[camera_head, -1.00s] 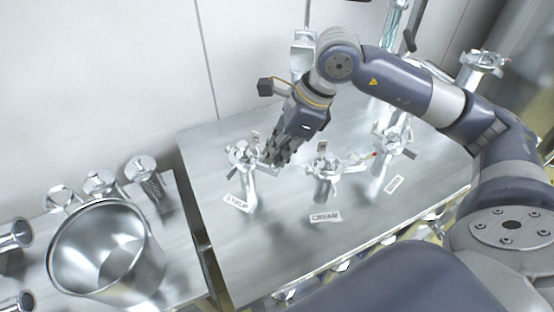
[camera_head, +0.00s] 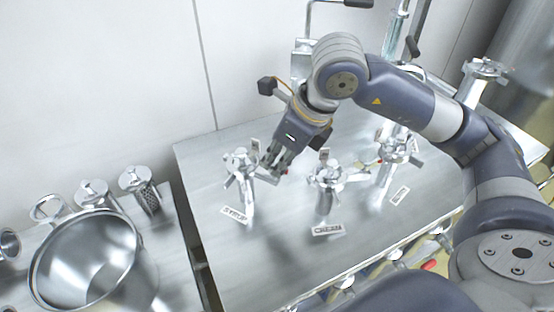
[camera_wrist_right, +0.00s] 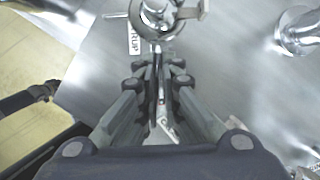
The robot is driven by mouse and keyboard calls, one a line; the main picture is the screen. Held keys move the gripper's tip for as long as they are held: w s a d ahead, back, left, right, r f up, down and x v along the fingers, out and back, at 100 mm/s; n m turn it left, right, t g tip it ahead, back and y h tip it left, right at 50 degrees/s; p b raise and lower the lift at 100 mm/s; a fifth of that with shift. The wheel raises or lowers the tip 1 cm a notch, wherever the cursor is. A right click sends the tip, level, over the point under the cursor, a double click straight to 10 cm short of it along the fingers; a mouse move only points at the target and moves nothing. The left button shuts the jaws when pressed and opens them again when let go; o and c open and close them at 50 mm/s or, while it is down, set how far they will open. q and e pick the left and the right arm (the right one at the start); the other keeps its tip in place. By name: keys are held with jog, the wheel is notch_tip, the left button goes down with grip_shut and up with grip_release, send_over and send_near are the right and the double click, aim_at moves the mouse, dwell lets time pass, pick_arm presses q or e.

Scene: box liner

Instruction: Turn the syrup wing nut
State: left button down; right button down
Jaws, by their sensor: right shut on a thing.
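The syrup wing nut (camera_head: 241,160) is a shiny metal piece with several wings on top of an upright metal post on the steel table. A small "SYRUP" label (camera_head: 234,215) lies at the post's foot. My right gripper (camera_head: 271,170) comes down from the upper right at the nut's right side. In the right wrist view its fingers (camera_wrist_right: 156,80) are closed on a thin wing of the syrup nut (camera_wrist_right: 155,62). The fingers hide most of that wing. The nut's round hub (camera_wrist_right: 158,12) is cut off by the top edge there. My left gripper is not in view.
A similar cream nut (camera_head: 326,177) stands close on the right, with a third one (camera_head: 393,152) beyond it. A large steel pot (camera_head: 140,262) and perforated cylinders stand on the left table. The steel table's (camera_head: 275,255) front left area is clear.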

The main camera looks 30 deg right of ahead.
jog(key=shift+w+r, duration=0.15)
jog(key=shift+r, duration=0.05)
jog(key=c, duration=1.8)
grip_release()
jog(key=shift+f, duration=0.1)
jog(key=v, duration=1.2)
